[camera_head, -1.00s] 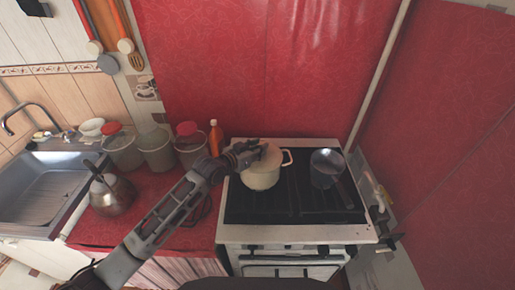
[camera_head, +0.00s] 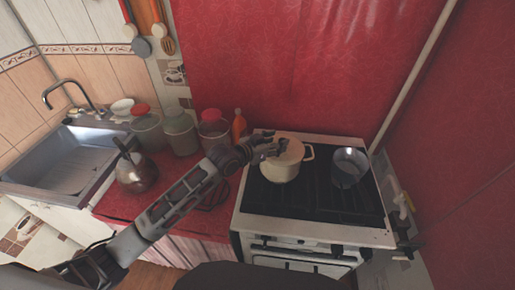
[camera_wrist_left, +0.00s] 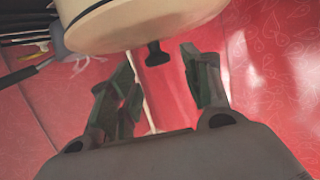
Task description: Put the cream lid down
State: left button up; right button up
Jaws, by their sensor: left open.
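The cream lid (camera_head: 293,150) lies on top of the cream pot (camera_head: 280,172) on the stove. In the left wrist view the lid (camera_wrist_left: 140,36) and its dark knob (camera_wrist_left: 157,54) show, with the pot wall above them in the picture. The lid looks level with the pot's rim. My left gripper (camera_head: 280,146) is at the top of the pot, partly covering the lid. In the wrist view its two fingers stand apart on either side of the knob, with gaps to it. My right gripper is not in view.
A glass-like saucepan (camera_head: 347,166) stands on the stove (camera_head: 310,202) to the right of the pot. Left of the stove are several jars (camera_head: 180,132), an orange bottle (camera_head: 239,125) and a kettle (camera_head: 137,172). The sink (camera_head: 65,165) is at far left. The stove's front is clear.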

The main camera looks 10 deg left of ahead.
pick_arm(q)
jog(key=b+v, duration=0.1)
jog(key=v, duration=0.8)
